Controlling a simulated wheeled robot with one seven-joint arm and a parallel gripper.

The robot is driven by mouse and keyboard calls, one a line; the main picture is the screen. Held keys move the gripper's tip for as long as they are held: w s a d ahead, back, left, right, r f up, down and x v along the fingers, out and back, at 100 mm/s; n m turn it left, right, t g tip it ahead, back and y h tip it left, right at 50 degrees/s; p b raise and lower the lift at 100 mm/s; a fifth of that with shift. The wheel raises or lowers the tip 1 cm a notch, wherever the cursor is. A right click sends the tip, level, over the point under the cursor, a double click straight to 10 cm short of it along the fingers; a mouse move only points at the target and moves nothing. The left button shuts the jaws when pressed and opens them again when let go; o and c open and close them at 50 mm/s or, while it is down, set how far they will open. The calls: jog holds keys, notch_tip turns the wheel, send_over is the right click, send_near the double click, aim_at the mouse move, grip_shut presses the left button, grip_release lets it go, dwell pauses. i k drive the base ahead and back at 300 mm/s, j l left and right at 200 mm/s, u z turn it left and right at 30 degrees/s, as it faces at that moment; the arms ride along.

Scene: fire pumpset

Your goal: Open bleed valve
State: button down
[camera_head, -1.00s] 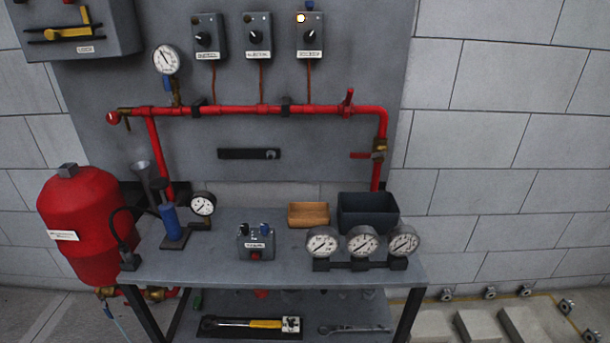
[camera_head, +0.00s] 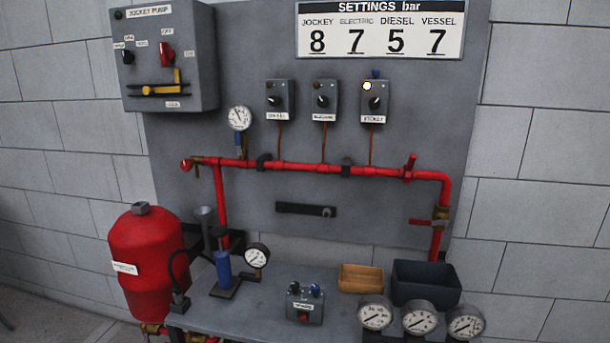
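No label marks the bleed valve, so I cannot tell which valve it is. A red pipe (camera_head: 290,167) runs across the grey panel. A red upright handle (camera_head: 409,167) stands on its right part. A brass valve with a red lever (camera_head: 423,222) sits on the drop at the right; the lever points left. A red round knob (camera_head: 186,164) is at the pipe's left end, beside a brass fitting. A pressure gauge (camera_head: 239,118) rises above the pipe near the left. My gripper is not in view.
The grey table (camera_head: 255,308) holds a blue hand pump (camera_head: 223,269), a small box with knobs (camera_head: 304,303), a wooden tray (camera_head: 361,279), a dark bin (camera_head: 426,284) and three gauges (camera_head: 419,318). A red vessel (camera_head: 147,258) stands at left. A jockey pump cabinet (camera_head: 167,55) juts out upper left.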

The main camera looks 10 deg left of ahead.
aim_at(186, 165)
jog(key=u, duration=0.4)
jog(key=i+u, duration=0.15)
jog(key=u, duration=0.25)
jog(key=i+j+u, duration=0.1)
jog(key=u, duration=0.3)
jog(key=i+l, duration=0.1)
jog(key=i, duration=0.75)
